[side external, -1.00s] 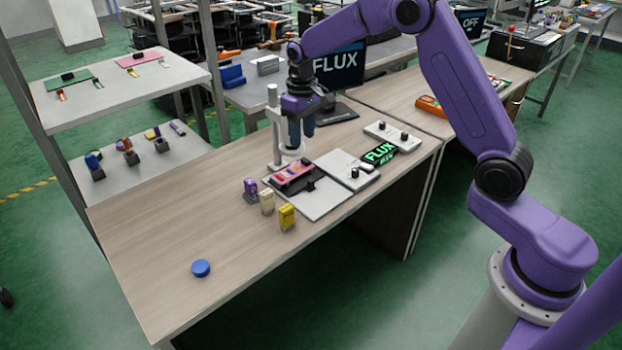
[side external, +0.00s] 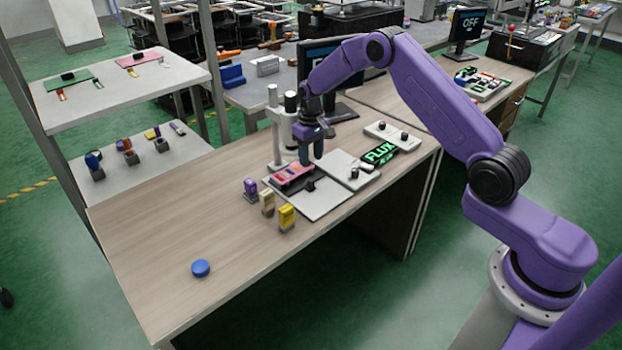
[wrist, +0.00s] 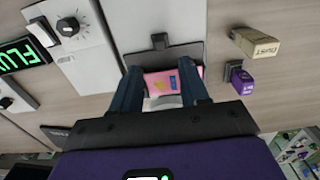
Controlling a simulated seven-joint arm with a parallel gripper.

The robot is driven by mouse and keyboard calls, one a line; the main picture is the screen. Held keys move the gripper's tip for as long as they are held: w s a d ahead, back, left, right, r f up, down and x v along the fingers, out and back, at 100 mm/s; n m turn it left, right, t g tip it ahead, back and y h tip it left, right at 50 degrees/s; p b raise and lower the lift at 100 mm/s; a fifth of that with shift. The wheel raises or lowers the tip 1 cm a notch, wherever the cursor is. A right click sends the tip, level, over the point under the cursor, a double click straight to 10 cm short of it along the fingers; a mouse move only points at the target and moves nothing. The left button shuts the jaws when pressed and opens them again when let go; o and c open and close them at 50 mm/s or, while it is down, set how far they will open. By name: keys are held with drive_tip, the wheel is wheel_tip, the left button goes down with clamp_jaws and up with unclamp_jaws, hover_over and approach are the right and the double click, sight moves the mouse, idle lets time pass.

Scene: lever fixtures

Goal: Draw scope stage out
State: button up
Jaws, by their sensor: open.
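The scope (side external: 283,118) is a grey upright stand at the back of the wooden table. At its foot lies the stage with a pink board (side external: 293,173) on it. A small black tab (side external: 310,186) sticks up at the stage's front, on a flat grey plate (side external: 322,203). My gripper (side external: 314,158) points down just right of the scope, above the stage area. In the wrist view my gripper (wrist: 160,72) is open, with the pink board (wrist: 160,82) showing between its fingers and the black tab (wrist: 159,41) beyond the fingertips. Nothing is held.
Purple (side external: 250,189), cream (side external: 267,202) and yellow (side external: 287,217) blocks stand left of the plate. A grey panel with a knob (side external: 354,173), a green FLUX display (side external: 379,153) and another knob panel (side external: 392,134) lie right. A blue disc (side external: 201,268) sits on the otherwise clear front table.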

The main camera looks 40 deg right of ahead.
sight(311, 180)
wheel_tip(311, 180, down, 9)
idle(0.3)
clamp_jaws()
